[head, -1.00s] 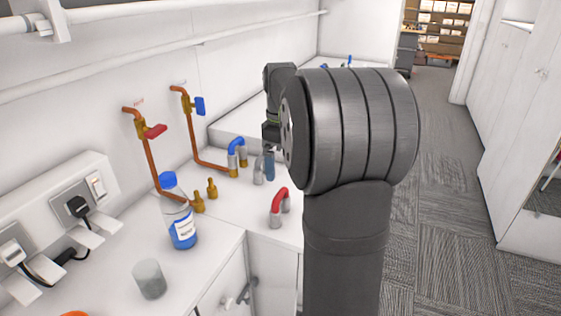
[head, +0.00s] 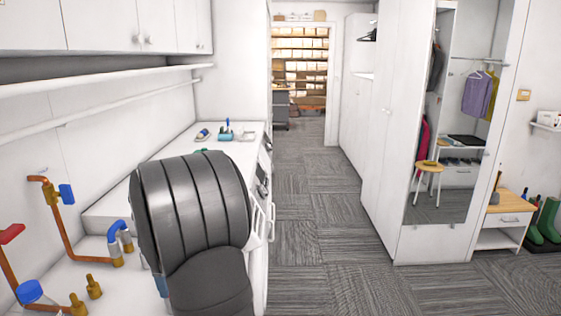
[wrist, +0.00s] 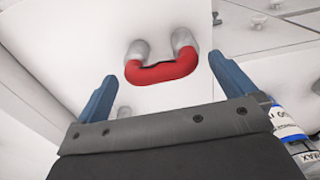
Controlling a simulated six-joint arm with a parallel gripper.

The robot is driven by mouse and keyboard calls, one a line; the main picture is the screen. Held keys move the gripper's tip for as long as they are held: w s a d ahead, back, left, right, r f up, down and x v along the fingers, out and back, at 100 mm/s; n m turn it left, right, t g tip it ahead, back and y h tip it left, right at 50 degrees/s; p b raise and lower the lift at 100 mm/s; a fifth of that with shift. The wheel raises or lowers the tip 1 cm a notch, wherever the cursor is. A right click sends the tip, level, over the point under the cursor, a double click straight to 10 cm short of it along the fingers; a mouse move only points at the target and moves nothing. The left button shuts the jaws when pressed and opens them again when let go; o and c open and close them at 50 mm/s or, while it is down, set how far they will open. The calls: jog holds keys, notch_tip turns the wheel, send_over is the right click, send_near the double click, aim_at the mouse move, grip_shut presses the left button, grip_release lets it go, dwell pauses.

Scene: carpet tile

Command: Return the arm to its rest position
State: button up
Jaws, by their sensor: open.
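My gripper (wrist: 170,95) shows in the wrist view with its two blue fingers spread apart and nothing between them. A red U-shaped handle with grey ends (wrist: 160,70) lies ahead of the fingertips on the white counter, apart from them. In the head view my arm's large dark joint stands over the counter at lower left and hides most of my gripper and the red handle.
A mirrored wardrobe (head: 440,190) stands right. The carpet aisle (head: 320,220) is clear.

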jog(key=shift+r, duration=0.85)
